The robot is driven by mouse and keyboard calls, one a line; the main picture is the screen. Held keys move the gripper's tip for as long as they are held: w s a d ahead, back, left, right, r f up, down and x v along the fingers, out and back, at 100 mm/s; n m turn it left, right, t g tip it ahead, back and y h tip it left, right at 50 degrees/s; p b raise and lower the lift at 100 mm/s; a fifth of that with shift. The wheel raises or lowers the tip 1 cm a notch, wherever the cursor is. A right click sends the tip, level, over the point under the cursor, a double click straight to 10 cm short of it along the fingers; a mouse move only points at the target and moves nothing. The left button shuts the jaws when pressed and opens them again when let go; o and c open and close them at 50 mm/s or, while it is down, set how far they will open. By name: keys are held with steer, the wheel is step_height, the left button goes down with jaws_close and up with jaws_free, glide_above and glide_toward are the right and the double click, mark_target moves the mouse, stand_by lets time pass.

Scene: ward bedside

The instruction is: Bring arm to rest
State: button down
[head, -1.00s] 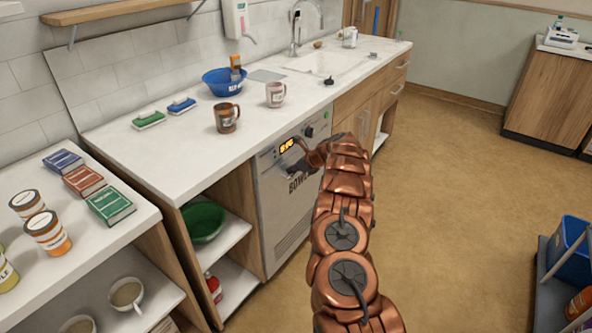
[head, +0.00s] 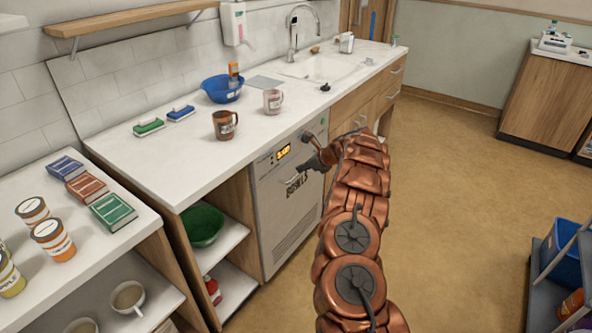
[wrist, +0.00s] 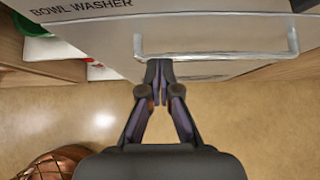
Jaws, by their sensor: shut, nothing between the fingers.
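My copper arm reaches forward from the bottom of the head view to the front of the bowl washer (head: 290,215). My gripper (wrist: 159,72) is shut and empty, its fingertips together. In the wrist view the fingertips overlap the lower edge of the washer's bar handle (wrist: 215,57); I cannot tell whether they touch it. The washer door looks closed in the head view, and its display is lit. In the head view my gripper (head: 318,163) is dark and partly hidden by my arm.
The counter (head: 180,155) above the washer holds a brown mug (head: 225,125), a pink mug (head: 272,102) and a blue bowl (head: 222,86). An open shelf with a green bowl (head: 203,225) is left of the washer. A trolley (head: 545,285) stands at right. The floor (head: 450,180) between is clear.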

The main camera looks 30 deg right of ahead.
steer(key=shift+s+d+r, duration=0.15)
steer(key=shift+s+r, duration=0.15)
steer(key=shift+s, duration=0.15)
